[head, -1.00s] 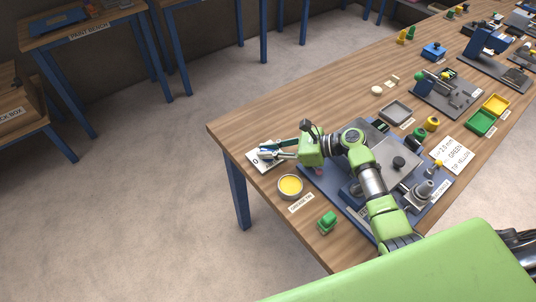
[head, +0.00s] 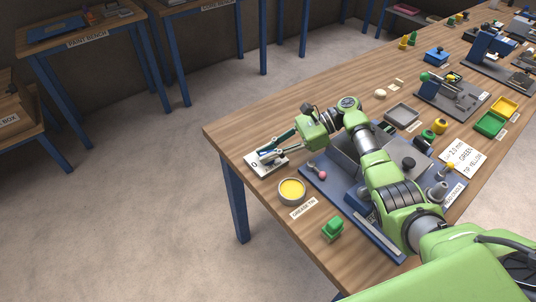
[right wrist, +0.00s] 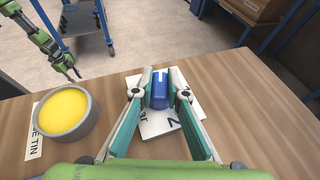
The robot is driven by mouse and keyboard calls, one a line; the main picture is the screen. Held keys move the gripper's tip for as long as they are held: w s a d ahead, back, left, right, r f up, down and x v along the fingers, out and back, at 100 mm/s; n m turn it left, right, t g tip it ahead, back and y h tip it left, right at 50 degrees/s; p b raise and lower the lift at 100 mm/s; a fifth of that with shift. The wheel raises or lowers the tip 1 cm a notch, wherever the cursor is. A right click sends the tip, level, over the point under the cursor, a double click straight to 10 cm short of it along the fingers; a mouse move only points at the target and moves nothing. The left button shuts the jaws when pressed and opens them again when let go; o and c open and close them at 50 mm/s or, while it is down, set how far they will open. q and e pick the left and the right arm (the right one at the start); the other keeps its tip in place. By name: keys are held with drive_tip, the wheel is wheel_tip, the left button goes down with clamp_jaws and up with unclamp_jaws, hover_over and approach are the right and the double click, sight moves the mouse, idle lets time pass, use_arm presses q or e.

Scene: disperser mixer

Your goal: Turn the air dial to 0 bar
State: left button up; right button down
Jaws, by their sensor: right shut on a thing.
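The air dial is a blue knob (right wrist: 160,89) with a white mark line, on a white plate (right wrist: 151,126) with printed black marks. In the right wrist view the mark points up, away from me. My right gripper (right wrist: 159,92) is shut on the knob, one fingertip at each side. In the head view the plate (head: 252,163) lies at the table's left corner, with my right gripper (head: 263,151) over it; its fingers largely hide the knob. A green arm at the upper left of the right wrist view ends in my left gripper (right wrist: 71,76), too small to read.
A grease tin (head: 291,191) with yellow contents stands close to the plate. A green block (head: 332,229) and a blue-based machine (head: 340,203) with a pink-tipped lever are nearby. The table edge runs just beyond the dial.

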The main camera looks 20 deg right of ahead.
sight(267, 152)
drive_tip(key=shift+f, duration=0.1)
drive_tip(key=c, duration=2)
unclamp_jaws()
drive_tip(key=shift+o, duration=0.2)
drive_tip(key=shift+r, duration=0.2)
wheel_tip(267, 152, up, 10)
drive_tip(key=shift+f, duration=0.15)
